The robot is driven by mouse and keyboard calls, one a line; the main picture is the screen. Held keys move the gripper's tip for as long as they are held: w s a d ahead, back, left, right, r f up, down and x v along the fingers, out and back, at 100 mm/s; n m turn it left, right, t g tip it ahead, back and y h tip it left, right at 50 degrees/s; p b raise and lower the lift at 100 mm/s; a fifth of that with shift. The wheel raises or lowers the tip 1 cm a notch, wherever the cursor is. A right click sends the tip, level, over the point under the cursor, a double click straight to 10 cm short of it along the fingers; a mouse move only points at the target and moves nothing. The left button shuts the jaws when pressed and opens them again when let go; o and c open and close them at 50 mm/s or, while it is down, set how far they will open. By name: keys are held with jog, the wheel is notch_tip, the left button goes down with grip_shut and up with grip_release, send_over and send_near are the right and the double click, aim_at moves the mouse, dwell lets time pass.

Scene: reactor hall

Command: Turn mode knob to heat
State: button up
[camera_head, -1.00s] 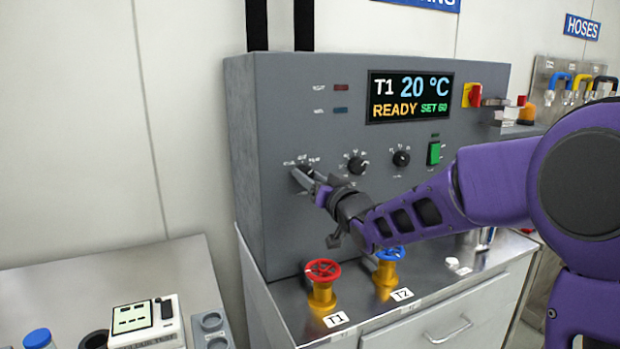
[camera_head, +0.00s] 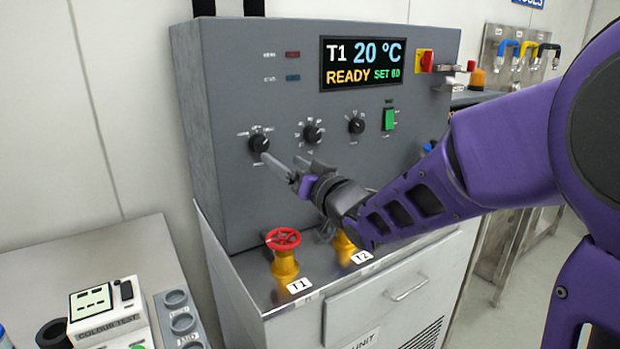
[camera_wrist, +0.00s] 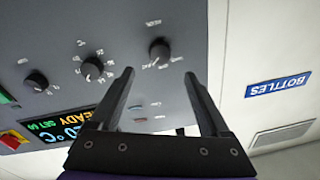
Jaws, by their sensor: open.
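Three black knobs sit in a row on the grey panel (camera_head: 225,190). The left knob (camera_head: 259,143) has small labels around it that are too blurred to read, so I cannot tell which setting it points to. The middle knob (camera_head: 313,133) and the right knob (camera_head: 357,123) also have dial marks. My gripper (camera_head: 282,160) is open and empty, a little out from the panel, with its fingers towards the left knob. In the wrist view, that left knob (camera_wrist: 160,50) shows upside down ahead of the gap between my open fingers (camera_wrist: 159,74), apart from them.
The display (camera_head: 362,64) reads T1 20 °C, READY, SET 60. A green switch (camera_head: 389,119) and a red-yellow switch (camera_head: 425,61) are to its lower right and right. A red valve wheel (camera_head: 283,239) stands below. A colour tester (camera_head: 100,312) lies on the left bench.

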jog(key=v, duration=0.8)
jog(key=shift+r, duration=0.1)
